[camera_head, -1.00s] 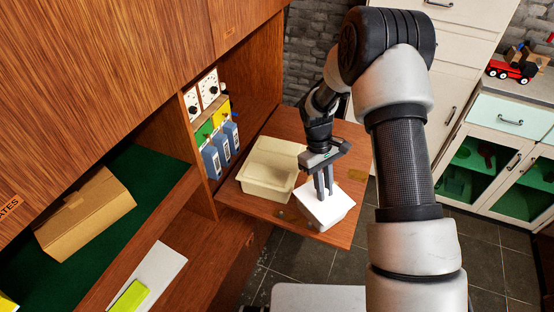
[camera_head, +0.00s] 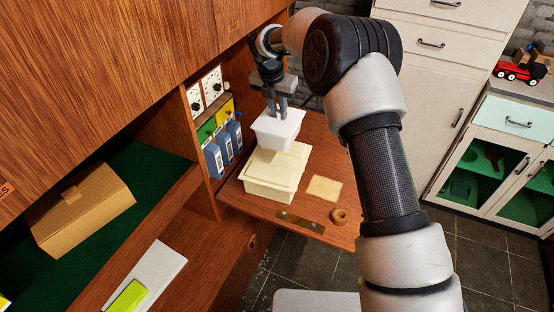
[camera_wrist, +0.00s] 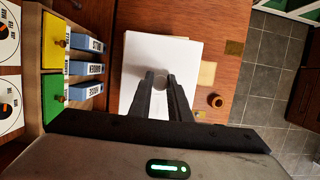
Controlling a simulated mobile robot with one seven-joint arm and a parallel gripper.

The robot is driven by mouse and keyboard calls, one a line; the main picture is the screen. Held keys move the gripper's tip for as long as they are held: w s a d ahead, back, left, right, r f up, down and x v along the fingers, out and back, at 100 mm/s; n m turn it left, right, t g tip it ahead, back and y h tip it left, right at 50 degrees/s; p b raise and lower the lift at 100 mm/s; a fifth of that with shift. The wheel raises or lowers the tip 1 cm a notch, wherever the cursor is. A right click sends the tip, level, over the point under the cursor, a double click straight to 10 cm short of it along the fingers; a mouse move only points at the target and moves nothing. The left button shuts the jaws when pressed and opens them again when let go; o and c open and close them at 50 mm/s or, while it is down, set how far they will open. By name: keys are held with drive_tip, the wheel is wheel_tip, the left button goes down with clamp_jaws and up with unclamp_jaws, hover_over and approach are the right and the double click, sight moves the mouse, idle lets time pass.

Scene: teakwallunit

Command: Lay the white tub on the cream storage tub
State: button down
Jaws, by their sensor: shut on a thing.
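The white tub (camera_head: 278,132) is held by my gripper (camera_head: 277,112), whose fingers are shut on it from above. The cream storage tub (camera_head: 270,182) stands on the fold-down wooden shelf, below and slightly in front of the white tub in the head view. The white tub looks upright and over the back part of the cream tub; whether they touch I cannot tell.
Blue binders (camera_head: 228,138) and dials (camera_head: 203,90) stand at the left of the shelf. A cardboard box (camera_head: 82,208) is further left.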

drive_tip(key=shift+w+a+r+n, duration=0.2)
drive_tip(key=shift+a+n, duration=0.05)
drive_tip(key=shift+n, duration=0.05)
drive_tip(key=shift+a+f, duration=0.1)
drive_tip(key=shift+f, duration=5.25)
drive_tip(key=c, duration=1.6)
unclamp_jaws()
drive_tip(key=shift+c, duration=0.2)
drive_tip(key=shift+r, duration=0.15)
